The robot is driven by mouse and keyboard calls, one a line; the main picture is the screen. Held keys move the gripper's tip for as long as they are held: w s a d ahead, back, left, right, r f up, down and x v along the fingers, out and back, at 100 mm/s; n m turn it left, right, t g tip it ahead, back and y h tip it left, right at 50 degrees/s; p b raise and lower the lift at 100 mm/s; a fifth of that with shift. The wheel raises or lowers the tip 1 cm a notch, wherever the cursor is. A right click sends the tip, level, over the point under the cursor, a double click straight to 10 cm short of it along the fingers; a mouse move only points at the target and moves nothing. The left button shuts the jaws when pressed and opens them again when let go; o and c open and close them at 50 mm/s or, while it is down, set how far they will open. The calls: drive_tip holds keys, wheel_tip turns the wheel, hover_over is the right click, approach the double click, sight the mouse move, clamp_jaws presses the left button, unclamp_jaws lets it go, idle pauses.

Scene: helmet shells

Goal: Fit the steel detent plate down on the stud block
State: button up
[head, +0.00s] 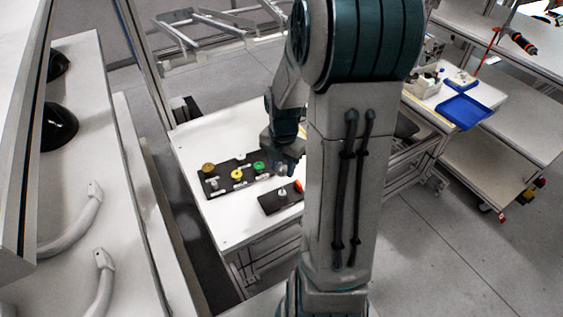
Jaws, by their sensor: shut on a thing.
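My gripper (283,166) hangs over the white table, just past the right end of the long dark board and above the smaller dark block. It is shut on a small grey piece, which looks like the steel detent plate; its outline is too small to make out. The smaller dark block (270,204), which looks like the stud block, lies nearer the front with an upright pale stud (283,191) on it. The gripped piece appears apart from the block.
The long dark board (219,189) holds a brass-coloured (208,168), a yellow (237,174) and a green round piece (259,166), with white labels. The white table (232,228) is clear at the front left. A blue tray (463,111) lies on another table at right.

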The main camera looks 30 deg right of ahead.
drive_tip(key=shift+f+b, duration=1.9)
drive_tip(key=shift+f, duration=1.05)
drive_tip(key=shift+f+b, duration=0.8)
drive_tip(key=shift+f, duration=1.25)
drive_tip(key=o, duration=1.1)
drive_tip(key=shift+c, duration=0.2)
wheel_tip(320, 180, up, 14)
drive_tip(key=shift+p, duration=0.35)
